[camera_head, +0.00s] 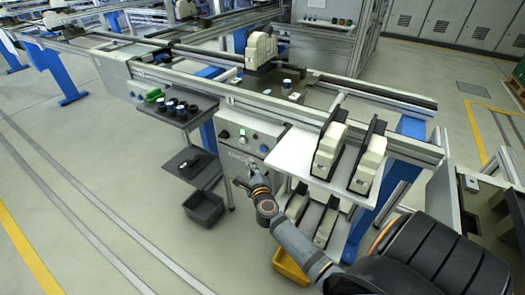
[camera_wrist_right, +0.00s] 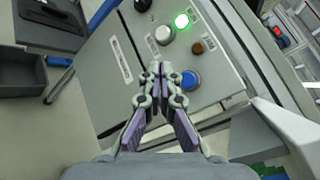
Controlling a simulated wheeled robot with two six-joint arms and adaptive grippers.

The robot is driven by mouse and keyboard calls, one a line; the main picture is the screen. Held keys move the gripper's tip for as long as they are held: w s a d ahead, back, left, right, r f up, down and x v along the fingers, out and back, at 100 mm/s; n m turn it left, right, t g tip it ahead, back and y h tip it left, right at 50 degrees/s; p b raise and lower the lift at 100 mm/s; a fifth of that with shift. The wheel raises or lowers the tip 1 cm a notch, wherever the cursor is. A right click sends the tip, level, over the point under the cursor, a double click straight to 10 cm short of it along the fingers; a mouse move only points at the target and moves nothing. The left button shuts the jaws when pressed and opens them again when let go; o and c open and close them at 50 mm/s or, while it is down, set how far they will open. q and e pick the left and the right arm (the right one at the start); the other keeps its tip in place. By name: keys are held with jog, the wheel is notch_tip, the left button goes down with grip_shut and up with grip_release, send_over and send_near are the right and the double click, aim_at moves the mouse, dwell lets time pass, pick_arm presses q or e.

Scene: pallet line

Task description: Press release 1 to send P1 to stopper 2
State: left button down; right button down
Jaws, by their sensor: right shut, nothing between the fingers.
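My right gripper (camera_head: 243,181) is shut and empty, in front of the grey control panel (camera_head: 232,152). In the right wrist view its closed fingertips (camera_wrist_right: 157,70) appear over the panel face (camera_wrist_right: 105,85), between the white button (camera_wrist_right: 164,35) and the blue button (camera_wrist_right: 190,80). I cannot tell whether they touch the panel. A green light (camera_wrist_right: 181,21) glows beside the white button, and a small brown button (camera_wrist_right: 197,47) sits above the blue one. The button labels are too small to read. A pallet (camera_head: 262,70) with a pale housing stands on the conveyor; its number is unreadable. My left gripper is out of view.
A dark shelf (camera_head: 176,121) with several small parts stands left of the panel, above a grey bin (camera_head: 204,208). A white shelf (camera_head: 300,155) with pale housings stands to the right. The conveyor rail (camera_head: 330,123) runs behind the panel. Open floor lies at left.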

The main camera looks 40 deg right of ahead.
aim_at(263, 149)
jog(key=shift+w+d, duration=0.35)
jog(key=shift+d, duration=0.5)
jog(key=shift+w+d, duration=0.4)
jog(key=shift+d, duration=0.5)
jog(key=shift+w+d, duration=0.35)
jog(key=shift+d, duration=0.5)
jog(key=shift+d, duration=0.1)
jog(key=shift+w+d, duration=0.15)
jog(key=shift+d, duration=0.15)
jog(key=shift+w+d, duration=0.15)
jog(key=shift+d, duration=0.25)
jog(key=shift+a, duration=0.1)
dwell(0.4)
jog(key=shift+s+a, duration=0.35)
jog(key=shift+a, duration=0.35)
